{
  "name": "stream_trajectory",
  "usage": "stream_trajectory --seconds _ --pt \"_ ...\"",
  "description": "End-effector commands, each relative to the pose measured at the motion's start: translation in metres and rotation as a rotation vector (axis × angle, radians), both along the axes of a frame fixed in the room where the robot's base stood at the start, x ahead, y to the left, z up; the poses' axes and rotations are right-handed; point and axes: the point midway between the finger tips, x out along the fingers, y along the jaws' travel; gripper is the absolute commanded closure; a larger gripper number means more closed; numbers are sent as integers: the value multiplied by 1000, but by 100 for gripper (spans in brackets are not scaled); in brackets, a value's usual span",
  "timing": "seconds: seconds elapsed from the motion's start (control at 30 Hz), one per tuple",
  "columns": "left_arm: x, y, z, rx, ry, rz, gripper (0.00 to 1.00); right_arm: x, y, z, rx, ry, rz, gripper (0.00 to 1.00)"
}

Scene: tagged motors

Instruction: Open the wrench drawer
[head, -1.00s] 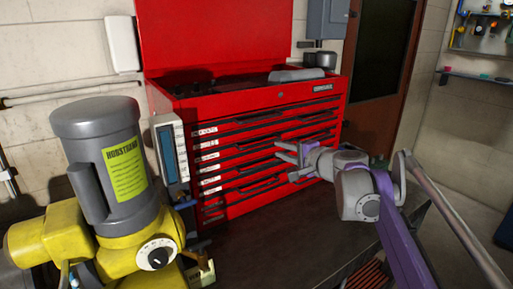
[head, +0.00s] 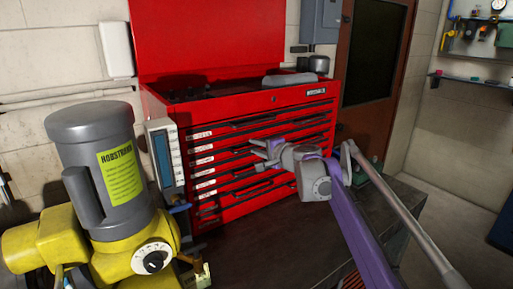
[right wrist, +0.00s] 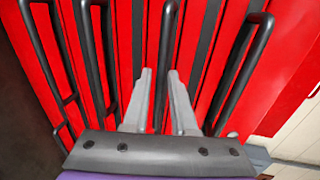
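The red tool chest (head: 300,95) stands at the back of the dark bench, with a stack of drawers that all look shut. White labels (head: 203,159) run down the left ends of the drawers; they are too small to read, so I cannot tell which is the wrench drawer. My right gripper (head: 260,153) is in front of the middle drawers, fingers apart and pointing at them. In the right wrist view, a dark drawer handle (right wrist: 168,45) runs between the two grey fingertips (right wrist: 160,73); I cannot tell whether they touch it. My left gripper is not in view.
A yellow and grey motor (head: 95,160) with a green label stands at the front left. A grey upright device (head: 165,155) stands beside the chest's left edge. The bench top (head: 265,240) is mostly clear in front of the drawers.

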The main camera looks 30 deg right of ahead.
Motion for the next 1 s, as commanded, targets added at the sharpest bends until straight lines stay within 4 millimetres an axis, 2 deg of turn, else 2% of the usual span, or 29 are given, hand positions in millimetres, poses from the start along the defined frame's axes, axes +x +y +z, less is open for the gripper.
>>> stream_trajectory --seconds 0.03,0.17,1.0 --pt "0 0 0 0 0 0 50 0 0 0 0 0 0 77" --pt "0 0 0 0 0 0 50 0 0 0 0 0 0 100" --pt "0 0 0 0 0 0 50 0 0 0 0 0 1 100"
